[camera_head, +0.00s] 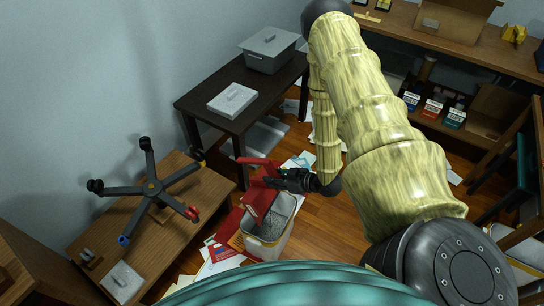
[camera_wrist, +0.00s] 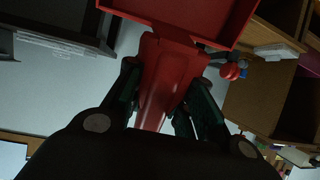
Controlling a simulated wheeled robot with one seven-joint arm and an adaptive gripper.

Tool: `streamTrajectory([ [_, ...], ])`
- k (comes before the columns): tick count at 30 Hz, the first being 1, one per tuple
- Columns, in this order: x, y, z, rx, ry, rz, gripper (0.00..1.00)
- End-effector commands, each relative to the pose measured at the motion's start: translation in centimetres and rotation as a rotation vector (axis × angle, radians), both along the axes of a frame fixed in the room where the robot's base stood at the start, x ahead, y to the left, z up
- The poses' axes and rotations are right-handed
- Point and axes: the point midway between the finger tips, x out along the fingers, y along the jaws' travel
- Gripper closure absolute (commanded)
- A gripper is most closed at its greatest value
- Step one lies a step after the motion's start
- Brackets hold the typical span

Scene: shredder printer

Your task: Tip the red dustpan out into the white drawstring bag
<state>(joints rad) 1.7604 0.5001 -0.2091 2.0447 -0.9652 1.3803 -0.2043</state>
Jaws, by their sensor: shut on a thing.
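The red dustpan (camera_head: 257,203) is held tilted, with its pan hanging steeply over or just at the mouth of a pale open-topped container. This container (camera_head: 271,247) looks like the white drawstring bag. It stands on the floor, with grey speckled matter showing inside its mouth. My gripper (camera_head: 284,180) is shut on the dustpan's handle, above the bag's back side. In the wrist view, the red handle (camera_wrist: 165,80) runs between the fingers and the pan spreads at the top. I cannot tell whether anything lies in the pan or whether it touches the bag.
Papers and red folders (camera_head: 228,232) litter the floor around the bag. A low wooden table (camera_head: 180,225) with an upturned chair base (camera_head: 152,188) stands at left. A dark table (camera_head: 222,120) with grey boxes is behind. Bare floor (camera_head: 325,225) lies right of the bag.

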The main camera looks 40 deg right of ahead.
Motion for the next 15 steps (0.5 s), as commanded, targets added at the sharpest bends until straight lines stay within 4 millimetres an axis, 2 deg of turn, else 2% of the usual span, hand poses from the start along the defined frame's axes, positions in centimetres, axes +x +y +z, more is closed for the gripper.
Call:
streamTrajectory([
  [9, -0.1, 0.0, -0.1, 0.002, -0.004, 0.0, 1.0],
  [15, -1.0, -0.5, -0.5, 0.022, -0.038, -0.002, 1.0],
])
